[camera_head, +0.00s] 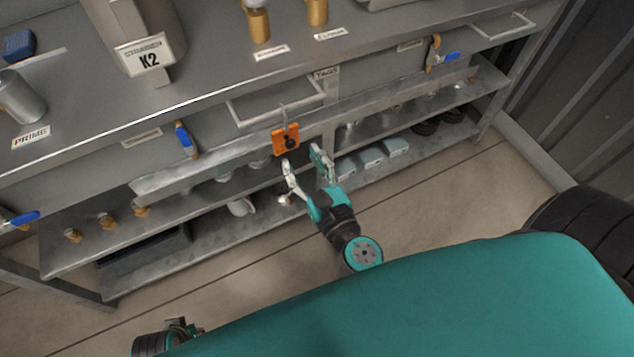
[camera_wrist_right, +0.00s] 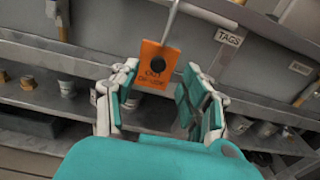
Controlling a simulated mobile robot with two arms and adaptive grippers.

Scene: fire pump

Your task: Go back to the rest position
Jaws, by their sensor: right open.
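My right gripper (camera_head: 304,165) is open in front of the bench, just below an orange tag (camera_head: 285,138). The tag hangs from a hook under a handle on the bench front. In the right wrist view the orange tag (camera_wrist_right: 157,64) shows dark lettering and a black round spot, between and beyond the open fingers (camera_wrist_right: 155,100). Nothing is held between the fingers. A small part of what looks like my left gripper (camera_head: 180,328) shows at the bottom left edge; its jaws cannot be made out.
The grey bench (camera_head: 215,95) has a handle (camera_head: 278,103), blue-levered valves (camera_head: 186,139) and a lower shelf (camera_head: 215,262) with fittings and boxes. A K2 box (camera_head: 135,35) stands on top. Clear floor (camera_head: 450,195) lies before the bench. A dark wall (camera_head: 585,90) is at right.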

